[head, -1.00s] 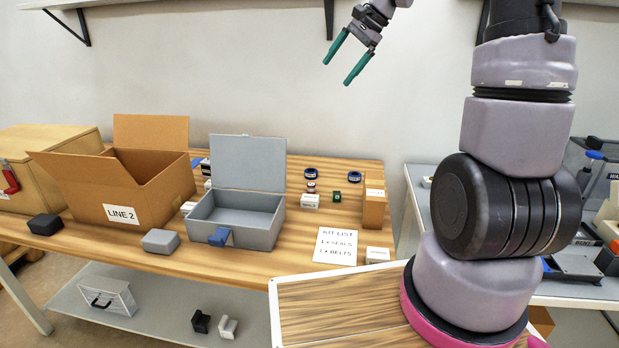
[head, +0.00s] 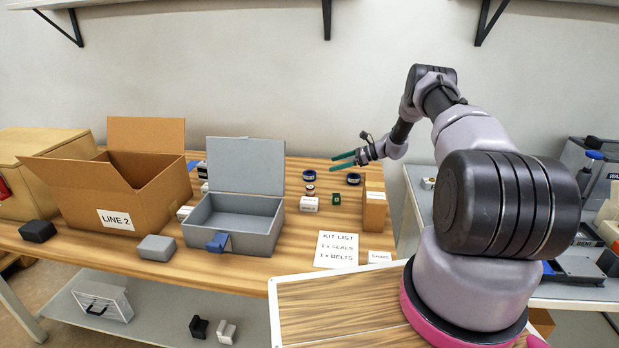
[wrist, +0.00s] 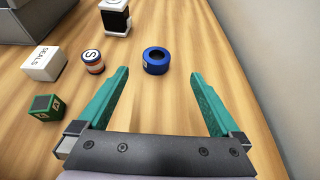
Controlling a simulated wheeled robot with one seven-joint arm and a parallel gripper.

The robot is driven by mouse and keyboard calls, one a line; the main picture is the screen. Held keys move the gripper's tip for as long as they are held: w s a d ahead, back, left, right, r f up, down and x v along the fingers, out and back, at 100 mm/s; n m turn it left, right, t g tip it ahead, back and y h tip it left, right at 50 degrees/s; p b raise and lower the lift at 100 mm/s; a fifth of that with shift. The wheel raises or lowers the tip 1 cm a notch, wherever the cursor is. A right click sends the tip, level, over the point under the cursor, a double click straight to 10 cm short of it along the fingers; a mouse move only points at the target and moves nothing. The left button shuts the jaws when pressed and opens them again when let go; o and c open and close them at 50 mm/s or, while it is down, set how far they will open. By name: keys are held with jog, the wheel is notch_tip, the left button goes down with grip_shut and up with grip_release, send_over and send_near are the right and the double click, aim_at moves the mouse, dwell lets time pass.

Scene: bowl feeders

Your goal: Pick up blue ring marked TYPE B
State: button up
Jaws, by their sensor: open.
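A blue ring (wrist: 156,60) with a dark centre lies flat on the wooden table in the wrist view, just beyond the fingertips and between their lines. A small label shows on its side, too small to read. In the head view it appears to be the left blue ring (head: 309,175). A second blue ring (head: 353,179) lies to its right, below my gripper; I cannot tell which is TYPE B. My gripper (head: 333,163) is open and empty above the table, its green fingers pointing left. It also shows in the wrist view (wrist: 160,74).
A striped roll marked S (wrist: 93,60), a white SEALS box (wrist: 43,62) and a green box (wrist: 45,107) stand left of the ring in the wrist view. A grey open case (head: 235,230) and a cardboard box (head: 374,206) flank the area. The wall (wrist: 275,50) is close behind.

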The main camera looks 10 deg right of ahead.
aim_at(311, 173)
jog(key=shift+a+f, duration=0.2)
jog(key=shift+f, duration=0.2)
jog(key=x, duration=0.5)
jog(key=shift+a, duration=0.1)
jog(key=x, duration=0.4)
jog(key=shift+s+a+f, duration=0.15)
jog(key=shift+s, duration=0.1)
jog(key=shift+w+a+f, duration=0.2)
jog(key=shift+a, duration=0.15)
jog(key=c, duration=1.5)
